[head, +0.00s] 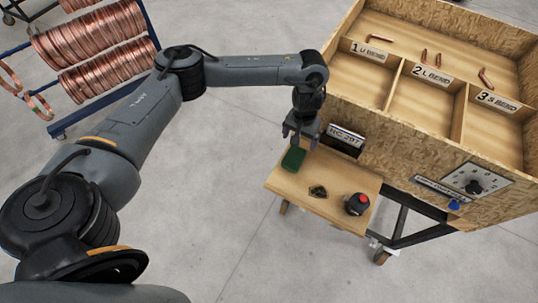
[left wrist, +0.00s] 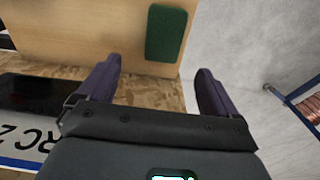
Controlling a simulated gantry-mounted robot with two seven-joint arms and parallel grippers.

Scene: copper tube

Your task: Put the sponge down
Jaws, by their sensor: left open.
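The green sponge (head: 293,158) lies on the small wooden shelf (head: 330,180), near its left edge in the head view. In the left wrist view the sponge (left wrist: 166,33) lies flat on the shelf surface beyond the fingertips. My left gripper (head: 301,140) is above and just behind the sponge, near the box front. In the left wrist view its two purple fingers (left wrist: 158,75) are spread apart, with nothing between them and a gap to the sponge. My right gripper is in neither view.
A dark small object (head: 318,191) and a black-and-red round container (head: 357,204) stand on the shelf. A wooden box (head: 385,140) with labelled compartments holds copper pieces. A plate marked RC (head: 347,137) is on its front. A rack of copper coils (head: 90,45) stands far left.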

